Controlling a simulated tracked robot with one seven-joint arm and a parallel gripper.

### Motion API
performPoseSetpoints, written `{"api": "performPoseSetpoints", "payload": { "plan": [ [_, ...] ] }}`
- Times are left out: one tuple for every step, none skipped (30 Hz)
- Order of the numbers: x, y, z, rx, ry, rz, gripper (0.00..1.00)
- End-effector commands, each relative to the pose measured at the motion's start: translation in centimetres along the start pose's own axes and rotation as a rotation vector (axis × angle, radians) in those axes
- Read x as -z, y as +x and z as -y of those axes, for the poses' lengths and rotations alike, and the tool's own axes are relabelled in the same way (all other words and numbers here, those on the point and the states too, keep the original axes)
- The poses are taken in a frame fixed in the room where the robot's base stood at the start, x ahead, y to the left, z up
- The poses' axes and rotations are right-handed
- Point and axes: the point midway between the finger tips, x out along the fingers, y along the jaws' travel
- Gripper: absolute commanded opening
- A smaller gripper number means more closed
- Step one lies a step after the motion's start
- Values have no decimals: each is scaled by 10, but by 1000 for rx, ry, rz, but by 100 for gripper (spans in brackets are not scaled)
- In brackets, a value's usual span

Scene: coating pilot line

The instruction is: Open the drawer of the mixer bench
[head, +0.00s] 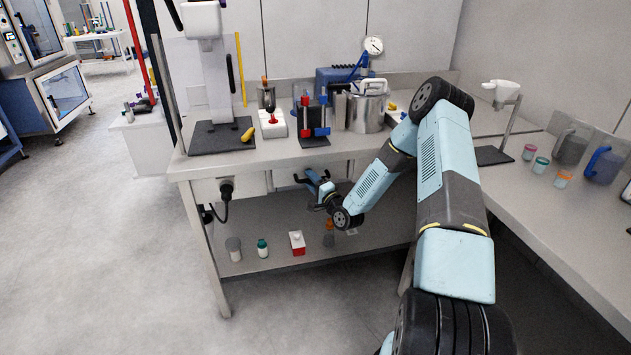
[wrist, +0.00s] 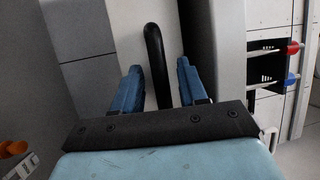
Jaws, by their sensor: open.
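The mixer bench (head: 222,160) stands ahead with its light drawer front (head: 284,180) under the top; the drawer looks closed. My gripper (head: 311,178) is at this drawer front, below the bench edge, and partly covers it. A black bar handle (head: 299,179) shows just left of my fingers. In the wrist view, my gripper (wrist: 158,85) has its two blue fingers apart. The black handle (wrist: 153,55) runs between them in the picture, and its lower end lies between the fingertips. I see no finger touching it. The pale drawer front (wrist: 125,35) is behind it.
A socket with a black plug (head: 226,189) and hanging cable is left of the drawer. Small containers, including a red-and-white box (head: 297,242), stand on the lower shelf (head: 350,243). A steel pot (head: 366,108) stands on top. A side bench (head: 560,215) borders the right; floor at left is clear.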

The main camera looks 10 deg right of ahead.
Motion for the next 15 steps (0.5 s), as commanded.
{"api": "performPoseSetpoints", "payload": {
  "plan": [
    [0, 0, 0, 0, 0, 0, 42],
    [0, 0, 0, 0, 0, 0, 42],
    [0, 0, 0, 0, 0, 0, 42],
    [0, 0, 0, 0, 0, 0, 41],
    [0, 0, 0, 0, 0, 0, 38],
    [0, 0, 0, 0, 0, 0, 35],
    [0, 0, 0, 0, 0, 0, 32],
    [0, 0, 0, 0, 0, 0, 29],
    [0, 0, 0, 0, 0, 0, 25],
    [0, 0, 0, 0, 0, -1, 22],
    [0, 0, 0, 0, 0, -1, 19],
    [0, 0, 0, -1, 0, -1, 15],
    [1, -1, 0, -1, 0, -1, 13],
    [1, -1, 0, -1, 0, -1, 10],
    [1, -1, 0, -1, 0, -1, 6]
  ]
}}
